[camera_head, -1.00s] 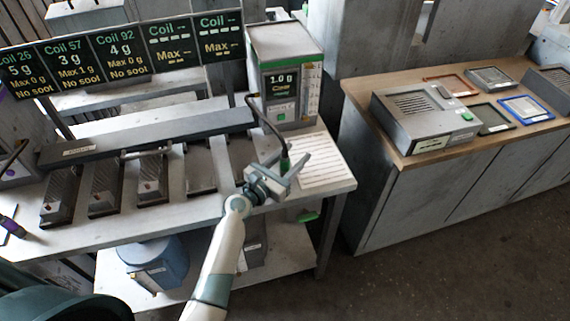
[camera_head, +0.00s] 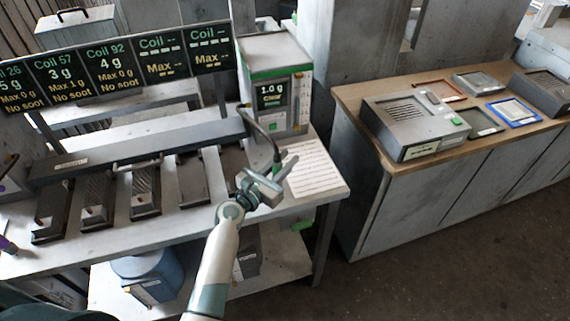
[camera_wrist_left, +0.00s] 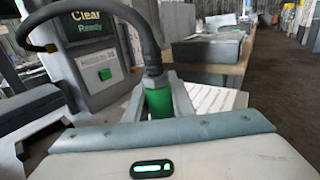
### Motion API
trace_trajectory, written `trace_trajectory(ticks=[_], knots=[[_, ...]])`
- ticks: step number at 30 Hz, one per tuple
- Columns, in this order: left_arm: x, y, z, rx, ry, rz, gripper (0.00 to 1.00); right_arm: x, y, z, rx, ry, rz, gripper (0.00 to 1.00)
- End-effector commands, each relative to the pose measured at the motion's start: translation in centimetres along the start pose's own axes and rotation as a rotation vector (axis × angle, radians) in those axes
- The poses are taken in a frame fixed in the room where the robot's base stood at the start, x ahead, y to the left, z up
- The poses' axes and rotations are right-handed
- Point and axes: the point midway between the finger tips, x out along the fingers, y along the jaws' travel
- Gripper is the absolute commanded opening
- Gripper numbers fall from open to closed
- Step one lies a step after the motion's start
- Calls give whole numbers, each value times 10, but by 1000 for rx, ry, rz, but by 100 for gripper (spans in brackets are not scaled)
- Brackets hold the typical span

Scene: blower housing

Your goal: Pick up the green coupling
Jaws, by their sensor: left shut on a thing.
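The green coupling (camera_wrist_left: 158,100) is on the end of a dark hose (camera_wrist_left: 140,45). In the left wrist view it sits between the two fingers of my left gripper (camera_wrist_left: 160,95), which is shut on it. In the head view my left gripper (camera_head: 274,178) is over the right part of the bench, and the coupling is mostly hidden by it there. The hose (camera_head: 262,130) runs from the grey meter box (camera_head: 276,88), whose screen reads 1.0 g. My right gripper is not in view.
Several dark coil units (camera_head: 145,192) stand along the bench (camera_head: 190,224) to the left. A printed sheet (camera_head: 314,170) lies just right of my gripper. A wooden-topped counter (camera_head: 400,167) with a grey device (camera_head: 414,124) and trays stands to the right, across a floor gap.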

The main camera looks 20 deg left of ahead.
Motion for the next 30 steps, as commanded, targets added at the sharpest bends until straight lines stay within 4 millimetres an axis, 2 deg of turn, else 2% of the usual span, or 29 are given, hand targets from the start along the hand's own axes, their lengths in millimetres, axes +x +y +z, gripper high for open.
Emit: trace_trajectory(ticks=[1, 9, 15, 30], knots=[[0, 0, 12, 2, -4, 1, 0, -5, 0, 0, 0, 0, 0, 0], [0, 0, 56, 0, -6, 2, 0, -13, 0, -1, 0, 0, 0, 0], [0, 0, 78, 1, -5, 1, 0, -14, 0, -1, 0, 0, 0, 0], [0, 0, 82, 0, -2, 0, 0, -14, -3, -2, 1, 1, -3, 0]])
